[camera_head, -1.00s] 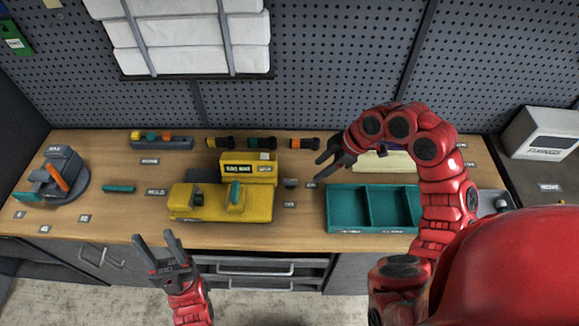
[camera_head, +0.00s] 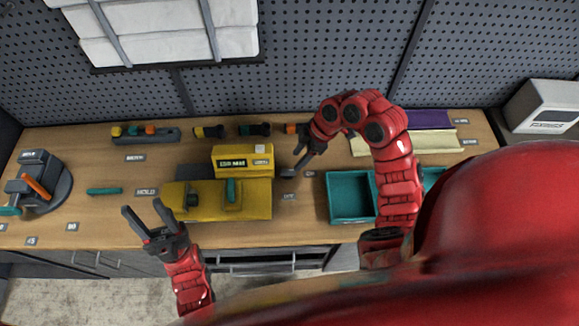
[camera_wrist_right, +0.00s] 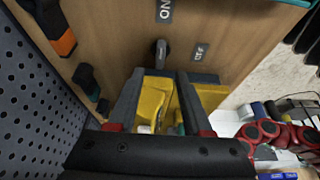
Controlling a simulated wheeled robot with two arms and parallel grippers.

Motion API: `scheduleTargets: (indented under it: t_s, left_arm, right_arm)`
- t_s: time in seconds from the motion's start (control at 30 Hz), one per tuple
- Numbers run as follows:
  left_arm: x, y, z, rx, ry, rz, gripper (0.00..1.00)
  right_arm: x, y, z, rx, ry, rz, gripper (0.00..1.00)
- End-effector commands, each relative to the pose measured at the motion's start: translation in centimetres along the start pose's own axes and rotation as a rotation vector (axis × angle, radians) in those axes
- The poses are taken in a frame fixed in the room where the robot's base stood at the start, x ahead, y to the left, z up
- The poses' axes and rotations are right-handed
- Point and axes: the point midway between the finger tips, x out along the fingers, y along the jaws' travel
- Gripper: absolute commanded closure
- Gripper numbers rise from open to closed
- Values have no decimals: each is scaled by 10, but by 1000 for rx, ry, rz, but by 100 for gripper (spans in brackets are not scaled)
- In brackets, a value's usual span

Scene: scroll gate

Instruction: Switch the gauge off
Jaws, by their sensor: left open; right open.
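A yellow box with a small dark display (camera_head: 233,163), which looks like the gauge, stands at the back of a yellow machine (camera_head: 247,205) with a teal handle (camera_head: 231,190). A small dark knob-like piece (camera_head: 288,173) is on the bench just right of the box; it appears also in the right wrist view (camera_wrist_right: 161,50). My right gripper (camera_head: 303,164) is open, right of the box and close to the dark piece. In the right wrist view yellow surfaces show between and beside its fingers (camera_wrist_right: 160,90). My left gripper (camera_head: 143,208) is open and empty at the bench's front edge.
A teal tray (camera_head: 349,216) lies right of the machine, partly behind my right arm. Several dark tools with coloured bands (camera_head: 255,129) lie along the back. A dark round stand with an orange handle (camera_head: 36,186) is at the far left.

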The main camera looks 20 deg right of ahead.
Motion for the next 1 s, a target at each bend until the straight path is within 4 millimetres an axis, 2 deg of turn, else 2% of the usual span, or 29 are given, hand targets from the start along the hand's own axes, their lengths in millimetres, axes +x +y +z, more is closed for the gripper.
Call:
scheduleTargets:
  t_s: [0.1, 0.3, 0.5, 0.77, 1.0]
  left_arm:
    - [-6, 0, 1, 0, 0, 0, 50]
    - [-12, 1, 2, 0, 0, 0, 50]
    - [-14, 1, 2, 0, 0, 0, 50]
    - [-14, 1, 2, 0, 0, 0, 50]
    - [-14, 1, 2, 0, 0, 0, 50]
  right_arm:
    - [29, -1, -1, -1, 4, -3, 50]
    - [61, -1, 0, 0, 3, -2, 50]
    - [72, 0, 0, 0, 0, 0, 50]
    - [72, 0, 0, 0, -1, 0, 50]
    - [72, 0, 0, 0, -1, 0, 93]
